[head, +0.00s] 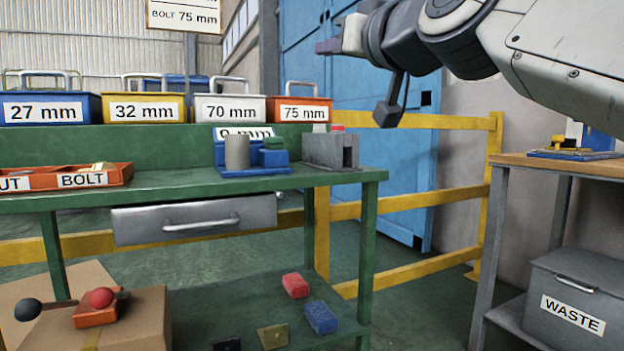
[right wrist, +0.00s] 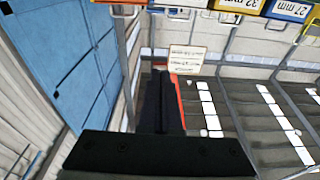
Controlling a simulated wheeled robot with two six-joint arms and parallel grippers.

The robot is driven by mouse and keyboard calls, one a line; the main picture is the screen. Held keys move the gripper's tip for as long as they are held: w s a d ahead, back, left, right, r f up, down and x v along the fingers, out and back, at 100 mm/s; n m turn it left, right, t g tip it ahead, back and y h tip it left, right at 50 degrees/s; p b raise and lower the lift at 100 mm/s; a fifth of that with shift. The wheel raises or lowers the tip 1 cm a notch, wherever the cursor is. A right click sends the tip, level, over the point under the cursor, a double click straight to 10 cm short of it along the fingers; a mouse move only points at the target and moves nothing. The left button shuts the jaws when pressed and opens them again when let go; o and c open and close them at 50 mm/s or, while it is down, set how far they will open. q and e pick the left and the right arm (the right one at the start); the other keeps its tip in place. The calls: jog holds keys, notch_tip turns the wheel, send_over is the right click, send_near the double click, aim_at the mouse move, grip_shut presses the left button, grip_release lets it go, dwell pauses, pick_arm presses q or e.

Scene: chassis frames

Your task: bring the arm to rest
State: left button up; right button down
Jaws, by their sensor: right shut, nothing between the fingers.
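My right arm (head: 560,50) comes in from the upper right in the head view and is held up in the air. My right gripper (head: 327,46) points left, high above the right end of the green bench and in front of the blue doors. It is shut and holds nothing. In the right wrist view the dark fingers of my right gripper (right wrist: 160,78) are together, with no object between them. My left gripper is in neither view.
A green bench (head: 200,183) carries labelled bins, an orange tray (head: 120,176) and a grey block (head: 330,150). A yellow railing (head: 415,205) stands behind it. At right is a table (head: 560,165) above a grey WASTE bin (head: 575,300). The air around the gripper looks clear.

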jog(key=s+a+f+n+g+h+p, duration=0.1)
jog(key=s+a+f+g+p, duration=0.15)
jog(key=f, duration=0.55)
jog(key=s+a+f+g+p, duration=0.15)
jog(key=f+g+p, duration=0.25)
jog(key=f, duration=0.4)
jog(key=s+a+f+n+g+h+p, duration=0.1)
jog(key=s+a+f+g+p, duration=0.2)
jog(key=f, duration=0.5)
jog(key=s+d+f+g+h+p, duration=0.3)
jog(key=s+d+f+g+p, duration=0.1)
jog(key=s+f, duration=0.45)
jog(key=s+d+f+g+h+p, duration=0.2)
jog(key=s+d+f+g+p, duration=0.15)
jog(key=s+f, duration=0.45)
notch_tip(320, 180, up, 38)
jog(key=s+d+p, duration=0.1)
jog(key=s+p, duration=0.1)
jog(key=p, duration=3.5)
jog(key=shift+d+n+g+h, duration=0.3)
jog(key=shift+g, duration=0.1)
